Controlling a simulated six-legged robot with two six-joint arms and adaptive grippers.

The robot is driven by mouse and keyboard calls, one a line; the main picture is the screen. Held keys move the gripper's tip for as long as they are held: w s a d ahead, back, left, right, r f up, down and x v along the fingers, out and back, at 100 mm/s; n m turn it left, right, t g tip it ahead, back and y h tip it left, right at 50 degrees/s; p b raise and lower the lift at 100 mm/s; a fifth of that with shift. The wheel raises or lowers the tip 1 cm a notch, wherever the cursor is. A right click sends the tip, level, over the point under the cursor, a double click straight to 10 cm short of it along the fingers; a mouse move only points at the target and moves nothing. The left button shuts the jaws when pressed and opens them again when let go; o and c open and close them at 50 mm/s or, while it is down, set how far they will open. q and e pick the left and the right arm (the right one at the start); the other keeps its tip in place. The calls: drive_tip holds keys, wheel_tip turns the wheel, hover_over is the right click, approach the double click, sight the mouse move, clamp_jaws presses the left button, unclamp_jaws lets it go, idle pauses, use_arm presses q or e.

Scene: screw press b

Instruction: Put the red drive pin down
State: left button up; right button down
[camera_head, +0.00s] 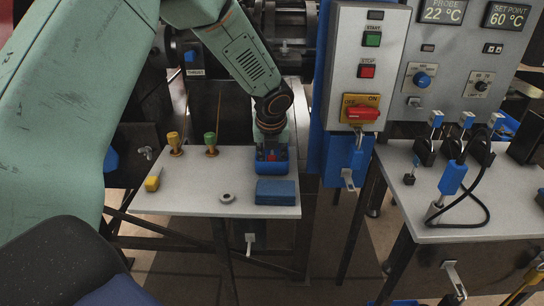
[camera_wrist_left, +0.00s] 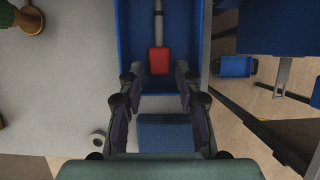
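The red drive pin (camera_wrist_left: 159,60) has a red block-shaped end and a grey shaft. It lies in the blue tray (camera_wrist_left: 205,40), its shaft pointing away from the gripper. In the head view a little red of the pin (camera_head: 272,155) shows in the tray (camera_head: 272,168), below my left gripper (camera_head: 270,145). In the wrist view my left gripper (camera_wrist_left: 155,80) is open, with its fingertips apart on either side of the red end and clear space between. I cannot tell its exact height over the tray floor. My right gripper does not show.
A blue pad (camera_head: 277,192) lies just in front of the tray. A control box (camera_head: 366,60) stands right. The table's middle is clear.

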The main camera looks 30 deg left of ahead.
use_arm(q)
drive_tip(key=p+v, duration=0.3)
drive_tip(key=v, duration=0.7)
